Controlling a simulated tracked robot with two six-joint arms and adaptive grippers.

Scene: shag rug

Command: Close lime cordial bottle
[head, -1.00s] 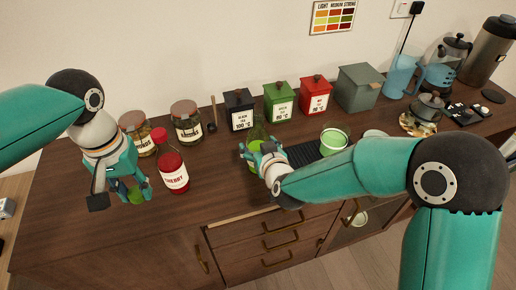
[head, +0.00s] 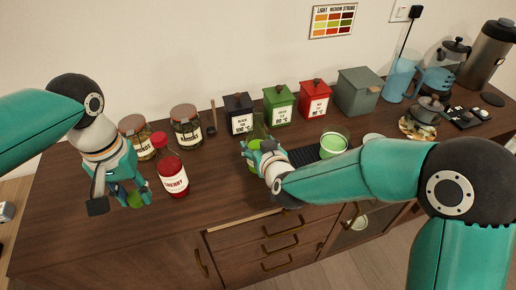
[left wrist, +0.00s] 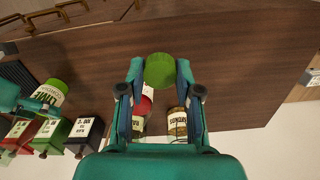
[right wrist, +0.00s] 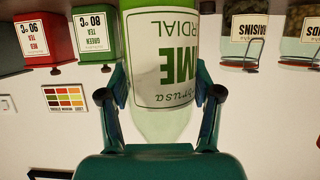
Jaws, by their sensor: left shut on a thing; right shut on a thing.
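My left gripper (head: 122,197) is shut on a round green cap (left wrist: 160,71) and holds it in the air left of the cherry bottle. The cap also shows in the head view (head: 136,200). My right gripper (right wrist: 160,98) is shut on the lime cordial bottle (right wrist: 165,62), a clear bottle with a white label and green contents. In the head view, the right gripper (head: 266,160) hides much of the bottle, which stands on the counter near the tea tins. The bottle's label also shows in the left wrist view (left wrist: 50,93). The cap and bottle are well apart.
A red cherry bottle (head: 174,178) stands between my grippers, with two labelled jars (head: 186,126) behind it. Black, green (head: 279,106) and red tins stand behind the lime bottle. A green-rimmed cup (head: 333,145) stands to its right. The front left counter is clear.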

